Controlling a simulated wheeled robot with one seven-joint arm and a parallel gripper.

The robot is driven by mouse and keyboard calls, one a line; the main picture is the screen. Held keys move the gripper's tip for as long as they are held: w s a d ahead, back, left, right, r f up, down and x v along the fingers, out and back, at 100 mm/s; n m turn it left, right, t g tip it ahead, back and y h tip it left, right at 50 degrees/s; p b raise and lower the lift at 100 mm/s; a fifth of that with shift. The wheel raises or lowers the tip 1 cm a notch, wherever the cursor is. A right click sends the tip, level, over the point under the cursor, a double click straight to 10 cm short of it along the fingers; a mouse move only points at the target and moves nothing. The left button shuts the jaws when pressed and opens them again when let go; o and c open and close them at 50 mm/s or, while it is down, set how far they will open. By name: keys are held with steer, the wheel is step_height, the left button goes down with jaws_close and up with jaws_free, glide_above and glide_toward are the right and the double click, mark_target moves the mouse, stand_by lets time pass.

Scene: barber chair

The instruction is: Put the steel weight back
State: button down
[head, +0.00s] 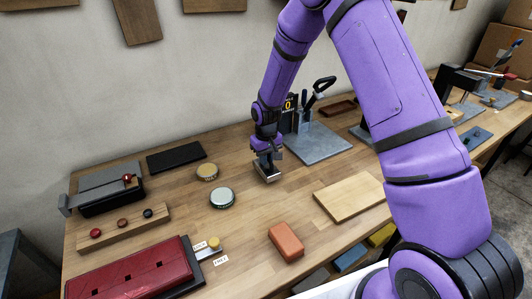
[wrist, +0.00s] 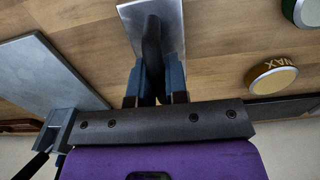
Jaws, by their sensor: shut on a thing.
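The steel weight is a flat, bright metal plate with an upright dark handle. It shows under my gripper in the head view (head: 268,177) and at the top of the wrist view (wrist: 172,22). My gripper (head: 266,158) points down over the wooden bench, right of the two round tins. Its two fingers (wrist: 153,88) are shut on the weight's dark handle in the wrist view. Whether the plate touches the bench or hangs just above it, I cannot tell. The fingers hide part of the handle.
Two round tins (head: 207,171) (head: 222,197) stand left of the weight. A grey slab (head: 318,145) with upright tools lies behind right. A pale board (head: 350,194), an orange block (head: 286,241), a dark mat (head: 176,157) and a red padded piece (head: 135,272) lie around. Bare bench surrounds the weight.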

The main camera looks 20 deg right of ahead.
steer(key=shift+f, duration=0.75)
steer(key=shift+f, duration=0.1)
steer(key=c, duration=1.1)
jaws_free()
